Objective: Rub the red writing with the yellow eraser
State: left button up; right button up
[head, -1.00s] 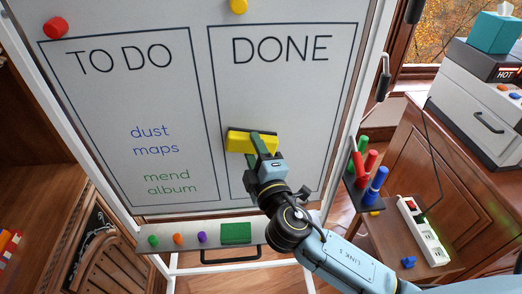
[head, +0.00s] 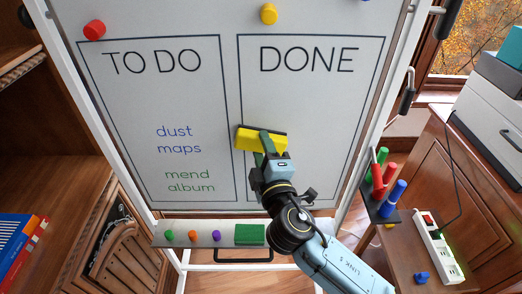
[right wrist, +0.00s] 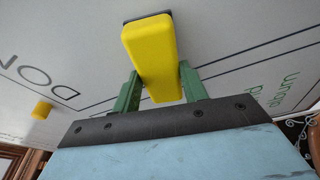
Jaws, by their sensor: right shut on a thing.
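The yellow eraser (head: 258,141), with a dark pad on its board side, is at the whiteboard (head: 315,110), over the left border of the DONE column. My right gripper (head: 268,145) is shut on it; in the right wrist view its green fingers (right wrist: 158,92) pinch both sides of the yellow block (right wrist: 150,55). The pad seems to be against the board, but contact is not clear. No red writing shows; the eraser and arm cover part of the DONE column. The TO DO column has blue "dust maps" (head: 176,140) and green "mend album" (head: 188,181). My left gripper is not in view.
A dark holder with red, green and blue markers (head: 395,197) is right of the board. A power strip (head: 437,248) lies on the wooden cabinet. Red (head: 94,29) and yellow (head: 268,13) magnets sit high up.

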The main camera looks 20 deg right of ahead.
jog(key=shift+s+d, duration=0.35)
jog(key=shift+d, duration=0.85)
jog(key=shift+s+d, duration=0.4)
jog(key=shift+d, duration=0.85)
jog(key=shift+s+d, duration=0.35)
jog(key=shift+d, duration=0.85)
jog(key=shift+s+d, duration=0.2)
jog(key=shift+d, duration=0.7)
jog(key=shift+s+d, duration=0.2)
jog(key=shift+d, duration=0.7)
jog(key=shift+s+d+f, duration=0.1)
jog(key=shift+s+d, duration=0.2)
jog(key=shift+d, duration=0.8)
jog(key=shift+s+d+r, duration=0.1)
jog(key=shift+s+d, duration=0.25)
jog(key=shift+d, duration=0.7)
jog(key=shift+s+d+f, duration=0.1)
jog(key=shift+s+d, duration=0.2)
jog(key=shift+d, duration=0.8)
jog(key=shift+s+d, duration=0.1)
jog(key=shift+d, duration=0.25)
